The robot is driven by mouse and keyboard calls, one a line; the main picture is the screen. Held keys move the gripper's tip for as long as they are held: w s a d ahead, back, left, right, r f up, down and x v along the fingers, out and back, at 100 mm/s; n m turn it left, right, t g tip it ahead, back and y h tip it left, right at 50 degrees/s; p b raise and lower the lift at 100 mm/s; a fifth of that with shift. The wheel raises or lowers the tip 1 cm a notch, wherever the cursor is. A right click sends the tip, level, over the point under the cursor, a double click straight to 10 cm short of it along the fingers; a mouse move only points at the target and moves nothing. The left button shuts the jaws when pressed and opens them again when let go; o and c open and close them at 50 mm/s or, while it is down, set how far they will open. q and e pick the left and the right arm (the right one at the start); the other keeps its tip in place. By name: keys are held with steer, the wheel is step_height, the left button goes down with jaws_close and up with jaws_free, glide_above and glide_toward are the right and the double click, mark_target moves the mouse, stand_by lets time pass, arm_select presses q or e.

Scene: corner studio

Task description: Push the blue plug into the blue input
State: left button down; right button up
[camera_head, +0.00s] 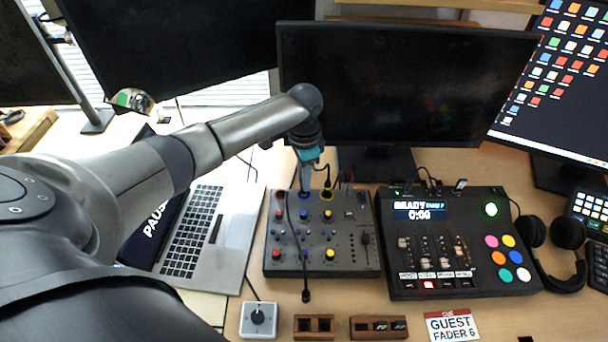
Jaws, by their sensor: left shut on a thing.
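My left gripper (307,168) points down over the top left of the grey mixer (345,262). It is shut on the blue plug (305,185), which looks upright at the mixer's back edge. The blue input is hidden under the plug and gripper. I cannot tell whether the plug is above the input or inside it. A yellow plug (327,184) with a dark cable stands just right of it, at the yellow input (327,196). My right gripper is not in view.
An open laptop (230,235) lies left of the mixer, and a black fader console (460,285) stands right. A dark monitor (400,90) rises close behind. A thin black stem (304,265) runs over the mixer. A knob box (258,319) sits in front.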

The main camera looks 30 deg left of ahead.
arm_select(q)
steer(key=shift+f, duration=0.6)
steer(key=c, duration=0.7)
jaws_free()
step_height(320, 180, up, 15)
steer(key=p, duration=0.3)
steer(key=shift+r, duration=0.15)
steer(key=shift+r+p, duration=0.1)
steer(key=shift+p, duration=0.2)
